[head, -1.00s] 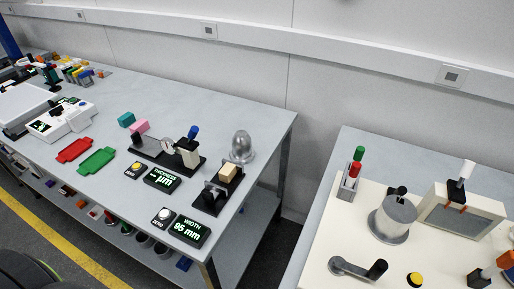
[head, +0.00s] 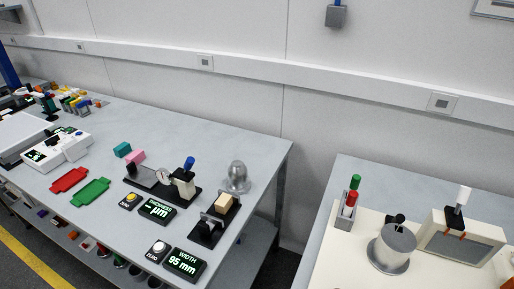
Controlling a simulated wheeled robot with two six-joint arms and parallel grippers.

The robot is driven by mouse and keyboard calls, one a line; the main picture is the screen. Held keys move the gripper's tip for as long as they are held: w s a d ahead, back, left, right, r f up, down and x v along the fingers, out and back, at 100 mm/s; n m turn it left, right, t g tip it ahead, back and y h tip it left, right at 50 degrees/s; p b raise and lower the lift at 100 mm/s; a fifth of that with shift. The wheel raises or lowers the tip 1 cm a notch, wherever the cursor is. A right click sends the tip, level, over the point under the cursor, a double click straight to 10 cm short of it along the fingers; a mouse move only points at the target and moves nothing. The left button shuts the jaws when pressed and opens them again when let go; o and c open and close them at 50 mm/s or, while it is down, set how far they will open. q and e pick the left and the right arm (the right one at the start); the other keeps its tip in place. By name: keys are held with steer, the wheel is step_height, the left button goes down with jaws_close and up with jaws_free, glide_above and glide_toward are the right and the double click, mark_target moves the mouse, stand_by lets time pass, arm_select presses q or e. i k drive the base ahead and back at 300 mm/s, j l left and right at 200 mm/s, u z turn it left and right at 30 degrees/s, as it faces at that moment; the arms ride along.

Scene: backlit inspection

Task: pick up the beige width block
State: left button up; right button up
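The beige width block (head: 226,202) sits in the black width gauge (head: 207,233) near the right end of the grey table. The gauge's display (head: 184,263) in front of it reads "WIDTH 95 mm". A white zero button (head: 158,247) stands left of the display. Neither of my grippers shows in the head view, so I cannot see whether they are open or shut.
A thickness gauge (head: 160,187) with its display (head: 157,210) stands left of the block. A silver dome (head: 237,177) stands behind it. A gap separates this table from the cream bench (head: 335,265).

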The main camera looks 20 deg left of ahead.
mark_target(223, 203)
steer(key=u, duration=1.05)
